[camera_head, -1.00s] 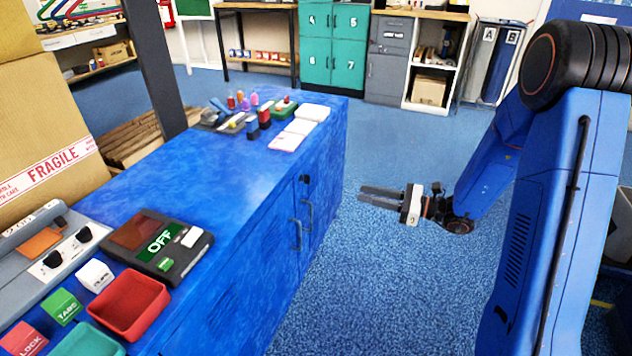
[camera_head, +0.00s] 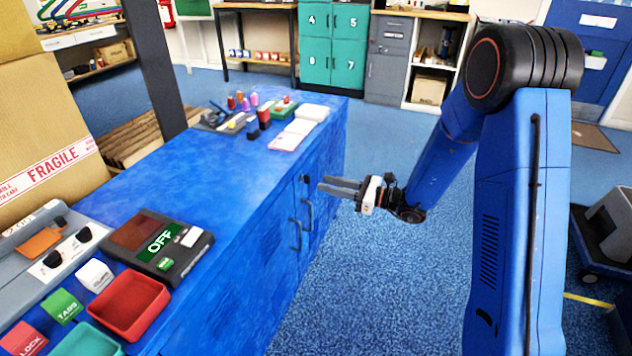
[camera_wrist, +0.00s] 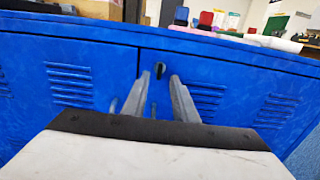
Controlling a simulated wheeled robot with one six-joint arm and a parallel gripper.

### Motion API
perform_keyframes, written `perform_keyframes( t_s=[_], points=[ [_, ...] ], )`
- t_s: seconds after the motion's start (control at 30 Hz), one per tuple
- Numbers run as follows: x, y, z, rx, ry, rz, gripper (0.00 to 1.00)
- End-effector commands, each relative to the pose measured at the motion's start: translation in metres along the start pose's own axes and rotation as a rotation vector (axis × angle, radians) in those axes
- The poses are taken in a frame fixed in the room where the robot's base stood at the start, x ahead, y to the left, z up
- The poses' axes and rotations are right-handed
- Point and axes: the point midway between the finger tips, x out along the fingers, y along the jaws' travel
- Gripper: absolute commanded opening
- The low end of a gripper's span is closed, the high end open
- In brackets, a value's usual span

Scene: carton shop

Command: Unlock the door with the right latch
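The blue cabinet (camera_head: 262,245) has two doors facing my arm, with a seam between them. A small black latch (camera_head: 308,186) sits near the top of the right door, just right of the seam. In the wrist view the latch (camera_wrist: 160,70) looks upright and appears between my fingertips. Bar handles (camera_head: 296,235) hang lower on the doors. My gripper (camera_head: 322,184) is open and empty, pointing at the cabinet front at about latch height. In the wrist view its fingers (camera_wrist: 160,80) stand apart; a gap to the latch seems to remain, its size hard to judge.
The cabinet top carries a red tray (camera_head: 130,303), a dark device reading OFF (camera_head: 170,245) and small bottles at the far end. A cardboard box (camera_head: 45,140) stands at left. The blue floor (camera_head: 400,290) beside the cabinet is clear. A cart (camera_head: 605,245) stands at right.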

Motion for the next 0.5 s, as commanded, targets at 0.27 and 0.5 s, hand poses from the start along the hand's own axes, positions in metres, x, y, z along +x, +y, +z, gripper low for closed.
perform_keyframes(
  t_s=[0.27, 0.5],
  points=[
    [0.037, 0.001, 0.0, -0.001, 0.0, 0.002, 0.26],
    [0.048, 0.0, 0.0, -0.001, 0.0, 0.001, 0.26]
  ],
)
